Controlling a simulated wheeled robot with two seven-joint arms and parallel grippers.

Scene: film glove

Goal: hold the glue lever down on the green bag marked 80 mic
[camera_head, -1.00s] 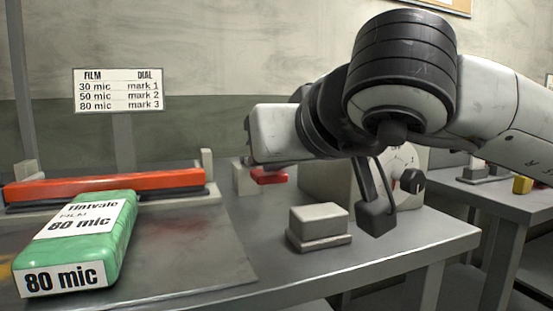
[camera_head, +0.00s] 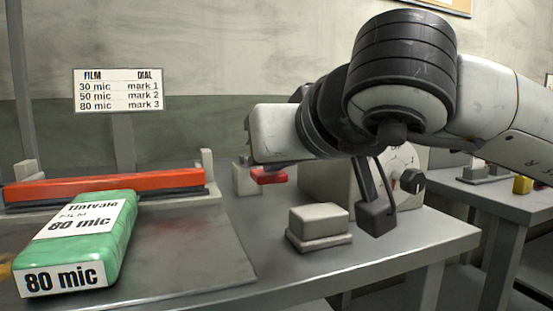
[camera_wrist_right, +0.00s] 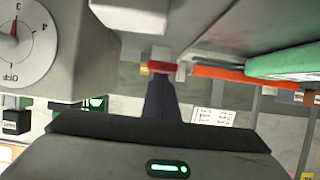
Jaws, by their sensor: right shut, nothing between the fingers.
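The green bag marked 80 mic (camera_head: 120,235) lies flat at the left, its far end up against the long orange-red bar (camera_head: 110,184). The bag's edge also shows in the right wrist view (camera_wrist_right: 285,62). A short red handle (camera_head: 268,176) sits at the right, beyond the bar's end; it shows in the wrist view too (camera_wrist_right: 162,66). My right gripper (camera_wrist_right: 160,78) is shut and empty, its tips close to the red handle. I cannot tell whether they touch it. In the head view my arm hides the fingers. My left gripper is out of view.
A box with a numbered dial (camera_wrist_right: 20,45) stands right of the handle, its red pointer near 3. A grey block (camera_head: 319,222) sits on the bench in front. A wall chart (camera_head: 118,90) lists film and dial marks. A second bench (camera_head: 500,195) stands at the right.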

